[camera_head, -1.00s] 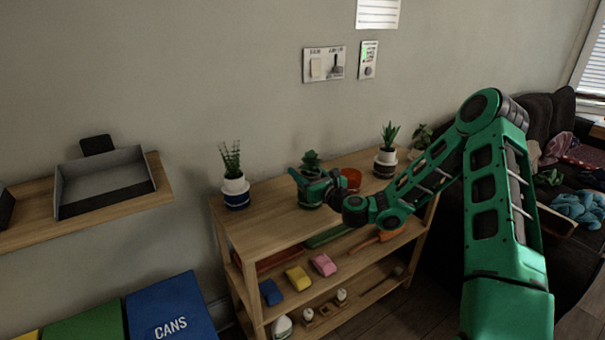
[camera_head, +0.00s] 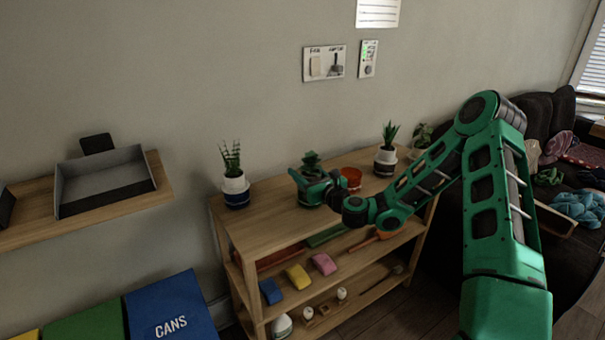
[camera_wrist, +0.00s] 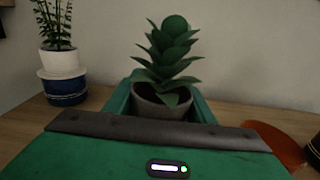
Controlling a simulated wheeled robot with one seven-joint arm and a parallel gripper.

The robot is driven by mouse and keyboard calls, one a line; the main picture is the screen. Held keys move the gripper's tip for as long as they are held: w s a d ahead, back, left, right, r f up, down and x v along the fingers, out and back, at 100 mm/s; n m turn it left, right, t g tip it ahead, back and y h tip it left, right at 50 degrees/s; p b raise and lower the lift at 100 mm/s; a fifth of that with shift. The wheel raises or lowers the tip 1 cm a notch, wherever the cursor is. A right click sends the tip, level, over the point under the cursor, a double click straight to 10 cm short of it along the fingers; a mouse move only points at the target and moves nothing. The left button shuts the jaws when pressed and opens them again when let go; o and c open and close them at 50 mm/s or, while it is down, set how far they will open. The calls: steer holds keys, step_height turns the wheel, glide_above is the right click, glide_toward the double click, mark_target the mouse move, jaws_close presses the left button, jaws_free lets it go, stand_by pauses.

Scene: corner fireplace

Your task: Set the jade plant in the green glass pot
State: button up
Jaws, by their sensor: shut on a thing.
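The jade plant (camera_wrist: 172,58), with thick dark green leaves, stands upright in a grey-brown pot (camera_wrist: 162,106) between my gripper's fingers in the wrist view. In the head view the plant (camera_head: 312,160) shows above my gripper (camera_head: 310,188), over the shelf top's middle. My gripper is shut on the plant's pot. The pot's base is hidden by my gripper, so I cannot tell whether it touches anything below. I cannot make out a separate green glass pot; my green gripper hides the area around the plant.
The wooden shelf's top (camera_head: 262,212) also holds a potted plant in a white and blue pot (camera_head: 236,192) at left, a red-orange pot (camera_head: 351,178) just right of my gripper, and a plant in a white and dark pot (camera_head: 385,162). The wall is close behind.

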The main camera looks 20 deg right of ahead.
steer(key=shift+f, duration=0.15)
steer(key=o, duration=0.9)
steer(key=shift+s+f, duration=0.1)
